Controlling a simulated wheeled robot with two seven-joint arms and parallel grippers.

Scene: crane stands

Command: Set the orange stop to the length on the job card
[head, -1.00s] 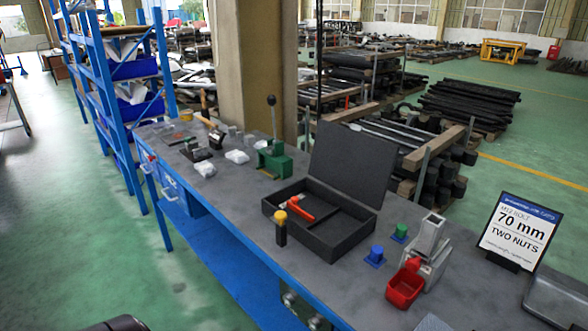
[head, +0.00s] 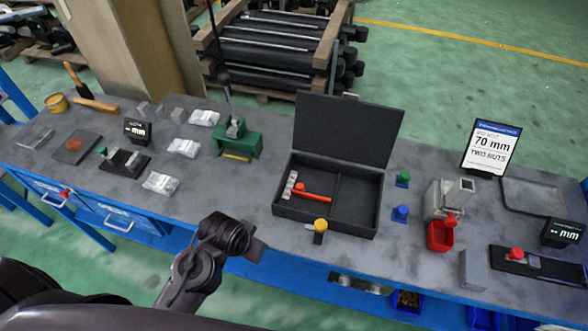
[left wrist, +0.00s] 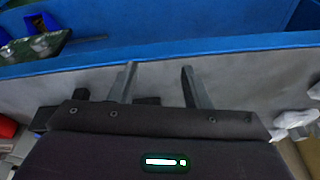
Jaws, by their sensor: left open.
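The job card (head: 490,148) stands on the bench at the right and reads 70 mm, TWO NUTS. An orange-red knob (head: 516,254) sits on a dark rail (head: 545,267) at the right end, beside a small display (head: 562,233) reading "-- mm". I cannot tell for certain that this knob is the orange stop. My left gripper (head: 257,247) is near the bench's front edge, left of the open black case and far from the rail. In the left wrist view its fingers (left wrist: 160,84) are apart with nothing between them. My right gripper is out of view.
The black case (head: 325,225) holds a red-orange tool (head: 312,192).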

